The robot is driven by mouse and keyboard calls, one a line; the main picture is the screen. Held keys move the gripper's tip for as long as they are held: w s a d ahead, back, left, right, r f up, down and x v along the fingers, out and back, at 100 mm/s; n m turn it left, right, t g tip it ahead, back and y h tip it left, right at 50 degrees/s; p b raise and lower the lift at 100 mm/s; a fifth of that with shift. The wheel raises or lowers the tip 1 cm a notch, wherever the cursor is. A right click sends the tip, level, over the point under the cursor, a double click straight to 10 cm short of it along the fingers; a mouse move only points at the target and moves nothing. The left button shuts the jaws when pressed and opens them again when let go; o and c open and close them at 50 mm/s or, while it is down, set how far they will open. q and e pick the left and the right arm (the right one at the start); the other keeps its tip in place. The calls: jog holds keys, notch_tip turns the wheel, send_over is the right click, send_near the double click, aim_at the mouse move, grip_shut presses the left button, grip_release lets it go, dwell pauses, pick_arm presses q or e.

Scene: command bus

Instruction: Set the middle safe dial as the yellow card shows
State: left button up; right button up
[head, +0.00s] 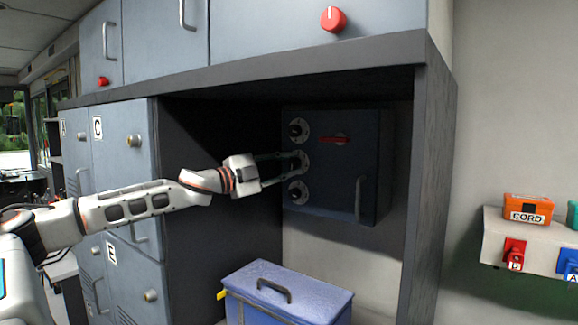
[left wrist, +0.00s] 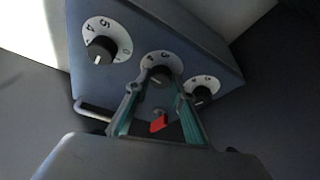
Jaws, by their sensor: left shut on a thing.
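The dark blue-grey safe (head: 345,170) hangs inside the open bay, with three round dials in a column on its left side. My left gripper (head: 295,161) reaches in from the left and is shut on the black knob of the middle dial (head: 305,162). In the left wrist view the fingers (left wrist: 158,88) straddle the knob of the middle dial (left wrist: 163,66); its digits are too small to read surely. The top dial (head: 299,130) and bottom dial (head: 298,192) stand free. I cannot make out the yellow card. My right gripper is not in view.
A red handle (head: 335,139) and a grey bar handle (head: 358,199) are on the safe's front. A blue box (head: 290,290) with a handle stands below it, a small yellow piece (head: 222,294) at its left. The bay's walls and top close around my arm.

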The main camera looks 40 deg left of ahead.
pick_arm(q)
jog(key=shift+r+m+g+p, duration=0.15)
jog(key=shift+m+g+p, duration=0.35)
jog(key=shift+m, duration=0.4)
jog(key=m+p, duration=0.1)
jog(key=m, duration=0.1)
jog(key=shift+m+g, duration=0.3)
jog(key=shift+g, duration=0.1)
jog(key=shift+m, duration=0.5)
jog(key=m+g+y, duration=0.1)
jog(key=m, duration=0.1)
jog(key=m+g, duration=0.1)
jog(key=m, duration=0.1)
jog(key=shift+y, duration=0.4)
jog(key=shift+m, duration=0.7)
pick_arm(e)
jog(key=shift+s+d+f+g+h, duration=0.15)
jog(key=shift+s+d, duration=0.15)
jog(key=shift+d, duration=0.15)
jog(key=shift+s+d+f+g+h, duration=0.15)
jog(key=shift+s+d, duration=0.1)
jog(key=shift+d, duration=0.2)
pick_arm(q)
jog(key=shift+y, duration=0.3)
jog(key=shift+r, duration=0.1)
jog(key=o, duration=1.1)
